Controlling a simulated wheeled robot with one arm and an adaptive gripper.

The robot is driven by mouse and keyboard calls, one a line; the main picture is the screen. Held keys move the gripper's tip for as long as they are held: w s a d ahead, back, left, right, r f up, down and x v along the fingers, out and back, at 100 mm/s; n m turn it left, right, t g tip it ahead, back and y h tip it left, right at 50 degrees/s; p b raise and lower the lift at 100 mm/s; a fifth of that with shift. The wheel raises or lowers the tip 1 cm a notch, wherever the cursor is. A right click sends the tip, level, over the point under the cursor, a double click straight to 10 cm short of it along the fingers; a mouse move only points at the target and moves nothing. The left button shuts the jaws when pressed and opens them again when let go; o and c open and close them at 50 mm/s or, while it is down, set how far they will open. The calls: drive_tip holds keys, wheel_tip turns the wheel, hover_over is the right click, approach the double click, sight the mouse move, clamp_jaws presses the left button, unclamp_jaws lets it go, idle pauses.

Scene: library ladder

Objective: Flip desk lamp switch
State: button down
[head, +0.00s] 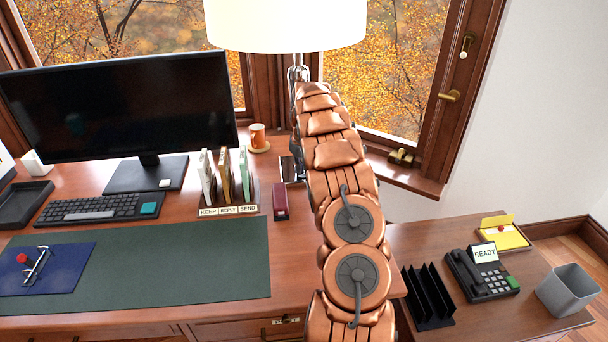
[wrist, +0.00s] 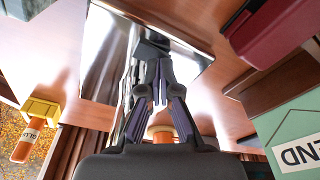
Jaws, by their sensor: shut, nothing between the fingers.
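The desk lamp has a wide cream shade (head: 287,22) that looks bright, at the top of the head view. Its chrome stem (head: 298,72) runs down behind my arm. Its shiny chrome base (head: 289,168) shows partly beside my arm; in the wrist view the mirror-like base (wrist: 108,50) fills the upper middle. My gripper (wrist: 160,92) is shut and empty, its fingertips in front of the base. A dark shape lies just beyond the tips; I cannot tell whether it is the switch or a reflection, or whether the fingers touch it. The gripper is hidden behind my arm in the head view.
Left of the base are a letter sorter (head: 228,207), a dark red stapler-like object (head: 280,201) and an orange mug (head: 258,136). A monitor (head: 120,105) stands farther left. A side table (head: 420,240) with a phone (head: 480,272) is right.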

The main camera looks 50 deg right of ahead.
drive_tip(key=shift+f, duration=0.5)
idle(0.4)
drive_tip(key=shift+r, duration=3.55)
